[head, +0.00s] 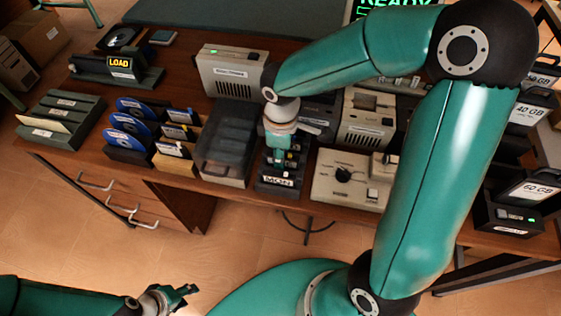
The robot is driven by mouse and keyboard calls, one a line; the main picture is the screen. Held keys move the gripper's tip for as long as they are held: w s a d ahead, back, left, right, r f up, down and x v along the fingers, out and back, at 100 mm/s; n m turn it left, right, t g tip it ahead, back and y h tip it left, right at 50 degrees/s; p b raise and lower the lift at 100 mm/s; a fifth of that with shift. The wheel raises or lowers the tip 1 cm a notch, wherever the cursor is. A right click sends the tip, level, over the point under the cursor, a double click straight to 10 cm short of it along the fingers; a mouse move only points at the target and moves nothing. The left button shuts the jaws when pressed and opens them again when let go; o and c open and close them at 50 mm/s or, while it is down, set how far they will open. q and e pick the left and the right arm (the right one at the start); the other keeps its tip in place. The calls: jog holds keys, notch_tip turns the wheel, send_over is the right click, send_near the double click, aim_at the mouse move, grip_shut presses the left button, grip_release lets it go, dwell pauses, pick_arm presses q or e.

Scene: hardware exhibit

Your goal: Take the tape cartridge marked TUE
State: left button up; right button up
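A dark rack (262,187) of tape cartridges stands near the front edge of the desk. A white label reading MON (278,181) shows at its front. Other slots lie behind it, partly hidden by my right gripper, and I cannot read a TUE label. My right gripper (281,160) points down over the rack, behind the MON label. Its fingertips are small and partly merged with the rack, so I cannot tell whether they touch or hold a cartridge. My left gripper (186,291) is low at the left, over the floor in front of the desk, and appears empty.
Left of the rack stand a smoky covered box (227,145) and blue discs in holders (130,125). To its right is a beige device with a black knob (345,175). A beige drive unit (232,72) stands behind. Drawer handles (95,182) protrude at the front left.

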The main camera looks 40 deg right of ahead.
jog(key=shift+c, duration=0.3)
grip_shut()
jog(key=shift+r, duration=0.15)
